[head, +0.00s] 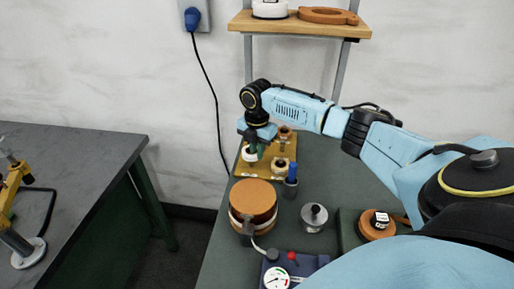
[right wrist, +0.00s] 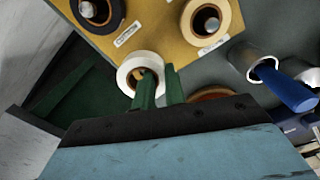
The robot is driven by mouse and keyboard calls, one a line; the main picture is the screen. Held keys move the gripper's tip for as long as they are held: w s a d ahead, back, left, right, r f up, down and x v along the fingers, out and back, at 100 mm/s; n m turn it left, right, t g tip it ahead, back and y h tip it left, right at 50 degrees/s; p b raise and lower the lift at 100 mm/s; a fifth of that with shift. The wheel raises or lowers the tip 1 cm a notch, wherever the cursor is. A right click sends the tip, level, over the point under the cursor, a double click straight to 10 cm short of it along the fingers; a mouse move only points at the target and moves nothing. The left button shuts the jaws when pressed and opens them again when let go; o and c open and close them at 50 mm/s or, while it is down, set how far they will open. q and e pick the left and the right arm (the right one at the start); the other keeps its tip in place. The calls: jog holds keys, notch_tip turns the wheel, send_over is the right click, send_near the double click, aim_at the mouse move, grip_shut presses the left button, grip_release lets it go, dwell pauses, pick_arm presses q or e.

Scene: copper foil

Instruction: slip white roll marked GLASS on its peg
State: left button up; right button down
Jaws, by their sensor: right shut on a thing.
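The white roll (right wrist: 126,73) is at the fingers of my right gripper (right wrist: 160,88). In the right wrist view one green finger crosses its hole and the other is at its outer right side, so the gripper is shut on its wall. The roll also shows under the gripper in the head view (head: 249,155), near the left edge of the yellow peg board (head: 262,173). I cannot tell whether it touches the board or has a peg in its hole. Its marking is not legible. The board (right wrist: 158,28) carries a dark roll (right wrist: 88,12) and a cream roll (right wrist: 190,22) around pegs.
A blue-handled tool in a metal cup (right wrist: 285,90) stands right of the board. A copper-coloured round stack (head: 253,198), a silver pot (head: 314,218) and a gauge device (head: 276,277) stand in front. A shelf (head: 300,28) hangs above. A gap separates the left table (head: 75,165).

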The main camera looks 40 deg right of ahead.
jog(key=shift+f, duration=0.4)
jog(key=shift+s+a+f, duration=0.2)
jog(key=shift+s+f, duration=0.15)
jog(key=shift+f, duration=0.2)
jog(key=c, duration=1.4)
grip_release()
jog(key=c, duration=0.3)
jog(key=shift+o, duration=0.3)
jog(key=shift+r, duration=0.1)
jog(key=shift+o, duration=0.3)
jog(key=shift+w+r, duration=0.1)
jog(key=shift+r, duration=0.15)
jog(key=shift+o, duration=0.4)
jog(key=shift+r+p, duration=0.25)
jog(key=shift+p, duration=0.35)
